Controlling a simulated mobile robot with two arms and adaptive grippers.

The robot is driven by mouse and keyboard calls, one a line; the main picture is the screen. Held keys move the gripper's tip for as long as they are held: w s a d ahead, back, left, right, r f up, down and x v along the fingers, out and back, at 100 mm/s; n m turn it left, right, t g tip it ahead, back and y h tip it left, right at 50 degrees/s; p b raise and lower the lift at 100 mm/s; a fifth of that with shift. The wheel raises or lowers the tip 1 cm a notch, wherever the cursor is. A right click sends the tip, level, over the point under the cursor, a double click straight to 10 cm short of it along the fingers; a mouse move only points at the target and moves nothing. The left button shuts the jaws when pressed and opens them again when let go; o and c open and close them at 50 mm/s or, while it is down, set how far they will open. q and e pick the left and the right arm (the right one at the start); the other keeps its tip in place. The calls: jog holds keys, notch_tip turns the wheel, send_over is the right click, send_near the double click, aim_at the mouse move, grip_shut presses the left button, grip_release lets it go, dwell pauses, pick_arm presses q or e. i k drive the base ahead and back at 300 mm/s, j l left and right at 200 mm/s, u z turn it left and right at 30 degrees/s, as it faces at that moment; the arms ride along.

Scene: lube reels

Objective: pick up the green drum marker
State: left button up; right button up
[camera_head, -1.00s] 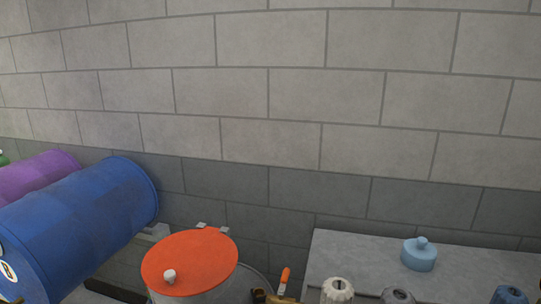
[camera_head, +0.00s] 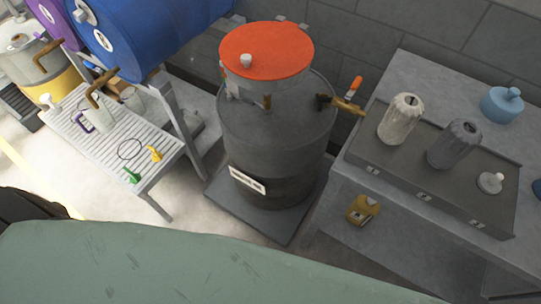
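A small green drum marker (camera_head: 132,174) lies on the slatted white drip rack (camera_head: 163,169) at the lower left, close to its near front edge. A thin dark ring lies on the slats close to both. Neither of my grippers shows in the head view.
A blue drum (camera_head: 150,35) lies above the rack. A dark grey drum (camera_head: 275,125) with an orange lid stands in the middle. At right, a grey bench (camera_head: 430,80) holds a dark tray with several containers. A yellow jug (camera_head: 362,209) sits below.

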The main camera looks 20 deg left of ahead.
aim_at(132, 175)
jog(key=u, duration=2.05)
